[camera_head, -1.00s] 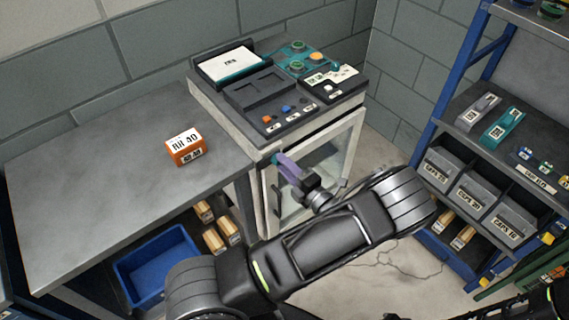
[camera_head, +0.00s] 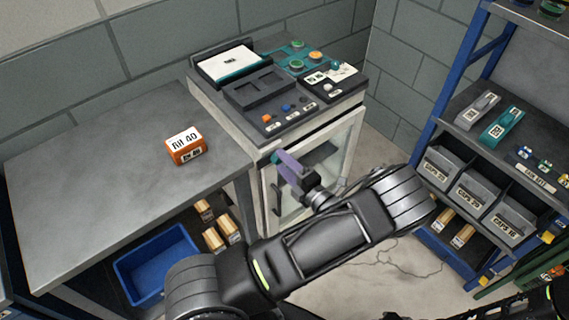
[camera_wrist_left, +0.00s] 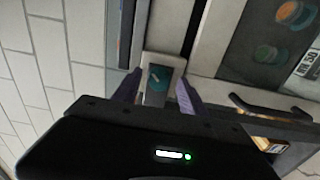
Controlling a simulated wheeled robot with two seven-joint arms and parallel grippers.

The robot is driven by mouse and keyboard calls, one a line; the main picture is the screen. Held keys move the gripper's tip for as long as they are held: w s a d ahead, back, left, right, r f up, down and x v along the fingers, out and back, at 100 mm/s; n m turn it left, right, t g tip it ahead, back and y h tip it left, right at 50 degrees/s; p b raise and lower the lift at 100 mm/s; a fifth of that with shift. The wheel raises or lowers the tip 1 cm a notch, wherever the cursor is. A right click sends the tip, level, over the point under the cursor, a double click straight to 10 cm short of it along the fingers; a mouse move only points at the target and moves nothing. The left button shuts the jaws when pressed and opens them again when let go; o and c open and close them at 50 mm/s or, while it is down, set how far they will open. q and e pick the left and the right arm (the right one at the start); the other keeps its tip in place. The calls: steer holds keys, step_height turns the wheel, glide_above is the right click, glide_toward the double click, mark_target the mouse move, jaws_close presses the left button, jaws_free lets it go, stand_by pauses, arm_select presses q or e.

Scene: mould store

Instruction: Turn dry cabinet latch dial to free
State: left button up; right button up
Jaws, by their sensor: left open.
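The dry cabinet (camera_head: 262,205) is a pale unit with a glass door, standing beside the grey bench. Its teal latch dial (camera_wrist_left: 158,77) sits on a light plate in the left wrist view, with a short pale mark lying diagonally across it. My left gripper (camera_head: 278,160) is at the cabinet's upper front left corner. In the left wrist view its purple fingers (camera_wrist_left: 158,92) are open, one on each side of the dial. I cannot tell whether they touch it. The dial is hidden in the head view. My right gripper is not in view.
A dark handle (camera_head: 276,199) is on the cabinet door. An orange box (camera_head: 185,146) lies on the grey bench (camera_head: 90,190). A blue shelf rack (camera_head: 440,110) with grey bins stands to the right.

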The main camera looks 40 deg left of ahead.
arm_select(q)
steer(key=b+v, duration=0.2)
steer(key=v, duration=0.5)
steer(key=shift+d, duration=0.4)
steer(key=shift+s, duration=0.15)
